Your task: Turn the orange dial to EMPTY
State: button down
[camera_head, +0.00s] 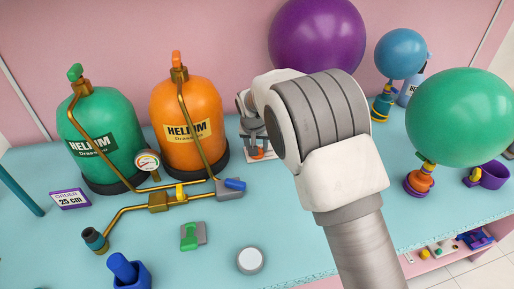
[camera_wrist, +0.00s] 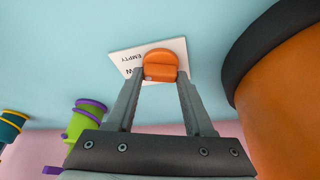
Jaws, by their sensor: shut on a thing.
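The orange dial (camera_wrist: 160,62) sits on a white card (camera_wrist: 122,62) in the wrist view. The word EMPTY shows upside down on the card, and part of another word is cut off behind my finger. My gripper (camera_wrist: 161,80) is shut on the dial, one finger on each side of its raised grip. In the camera_head view only a little orange of the dial (camera_head: 257,153) shows below my gripper (camera_head: 254,143), and my wrist hides much of the area. I cannot tell exactly which label the dial points to.
The orange helium tank (camera_head: 203,115) stands close to my gripper's left, with the green tank (camera_head: 85,140) further left. Brass pipes with a gauge (camera_head: 148,161) run in front. Purple (camera_head: 310,32), blue (camera_head: 401,52) and green (camera_head: 462,115) balloons are behind and right.

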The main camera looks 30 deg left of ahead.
jog(key=shift+m+h, duration=0.4)
jog(key=shift+m, duration=0.6)
jog(key=shift+c, duration=1.4)
grip_release()
jog(key=v, duration=1.7)
jog(key=shift+s+r+p, duration=0.15)
jog(key=shift+r+p, duration=0.1)
jog(key=shift+p, duration=0.05)
jog(key=shift+a, duration=0.1)
